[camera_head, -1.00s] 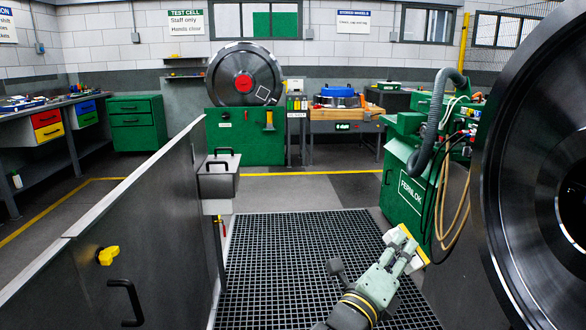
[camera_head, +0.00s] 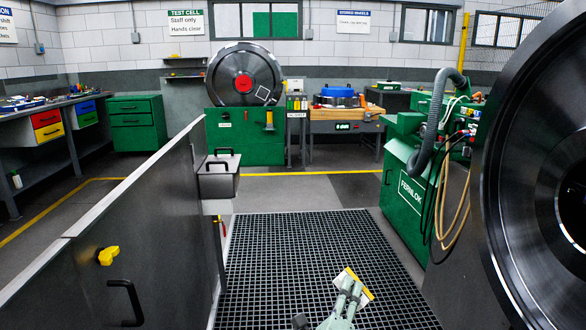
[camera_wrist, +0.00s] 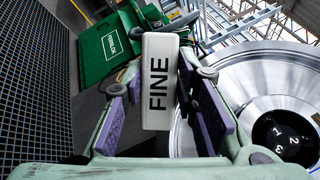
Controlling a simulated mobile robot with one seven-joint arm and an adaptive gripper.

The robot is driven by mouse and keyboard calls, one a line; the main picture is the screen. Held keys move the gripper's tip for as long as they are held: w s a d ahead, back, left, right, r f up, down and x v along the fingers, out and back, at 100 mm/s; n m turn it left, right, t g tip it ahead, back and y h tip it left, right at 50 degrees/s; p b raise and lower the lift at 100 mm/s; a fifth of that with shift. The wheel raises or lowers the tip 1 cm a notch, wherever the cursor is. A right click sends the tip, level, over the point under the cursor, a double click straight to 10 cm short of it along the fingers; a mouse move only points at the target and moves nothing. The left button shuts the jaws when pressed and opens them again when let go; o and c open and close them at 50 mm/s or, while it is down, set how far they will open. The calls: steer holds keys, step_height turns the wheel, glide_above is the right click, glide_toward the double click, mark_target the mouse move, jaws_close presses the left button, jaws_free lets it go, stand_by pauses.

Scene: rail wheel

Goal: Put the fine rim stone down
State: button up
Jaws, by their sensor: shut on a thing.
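The fine rim stone (camera_wrist: 159,80) is a pale block marked "FINE". In the wrist view it stands between the purple pads of my gripper (camera_wrist: 165,115), which is shut on it. In the head view the stone (camera_head: 353,283) shows as a white and yellow block at the tip of my gripper (camera_head: 348,290), low over the floor grating. The stone is clear of the wheel and the green cabinet in the head view.
A large dark wheel (camera_head: 530,150) fills the right side. A green Fernlok cabinet (camera_head: 408,190) with hoses stands beside it. A grey panel (camera_head: 130,220) bounds the left. A lidded grey box (camera_head: 218,178) stands at its far end. The floor grating (camera_head: 290,250) between is clear.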

steer(key=w+a+f+n+y, duration=0.1)
steer(key=w+a+f+y, duration=0.1)
steer(key=a+f, duration=0.2)
steer(key=w+a+f+n+t+y, duration=0.1)
steer(key=w+a+f+n+y, duration=0.1)
steer(key=f, duration=0.9)
steer(key=w+a+f+n+y, duration=0.2)
steer(key=a+f+y, duration=0.2)
steer(key=a+f, duration=0.2)
step_height(320, 180, down, 2)
steer(key=shift+w+f+t, duration=0.15)
steer(key=shift+w+t, duration=0.25)
steer(key=shift+s+a+f, duration=0.1)
steer(key=shift+s+f, duration=0.2)
steer(key=shift+s, duration=0.05)
steer(key=shift+s+f, duration=0.1)
steer(key=shift+w+r, duration=0.6)
